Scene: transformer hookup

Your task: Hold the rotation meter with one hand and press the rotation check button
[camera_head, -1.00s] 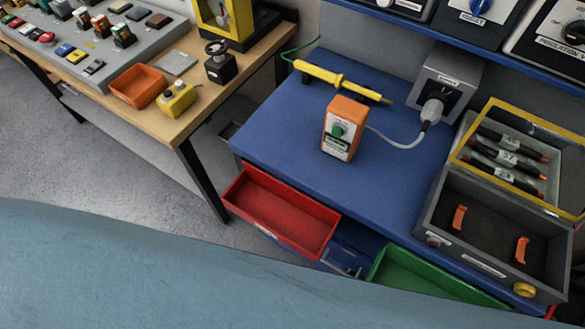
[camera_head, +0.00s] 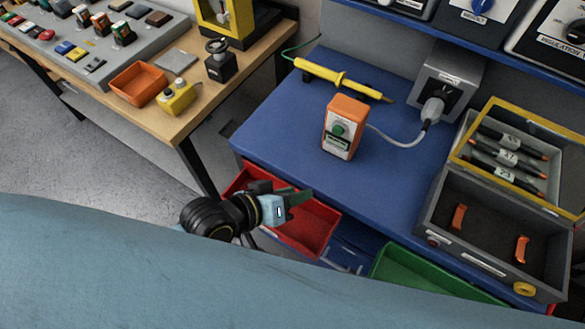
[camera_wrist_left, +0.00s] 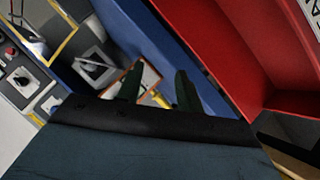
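The rotation meter (camera_head: 342,127), an orange box with a pale front, stands upright on the blue bench top. A round green button (camera_head: 339,129) sits on its front. My left gripper (camera_head: 300,197) is over the red drawer, below and left of the meter and apart from it. In the left wrist view its two dark fingers (camera_wrist_left: 157,82) are spread with nothing held. An orange-edged pale face, apparently the meter (camera_wrist_left: 150,76), shows between and beyond them. My right gripper is in neither view.
A grey cable runs from the meter to a grey socket box (camera_head: 447,83). A yellow probe (camera_head: 340,80) lies behind the meter. An open red drawer (camera_head: 318,228) and green drawer (camera_head: 410,277) stick out in front. An open grey case (camera_head: 490,233) stands at right.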

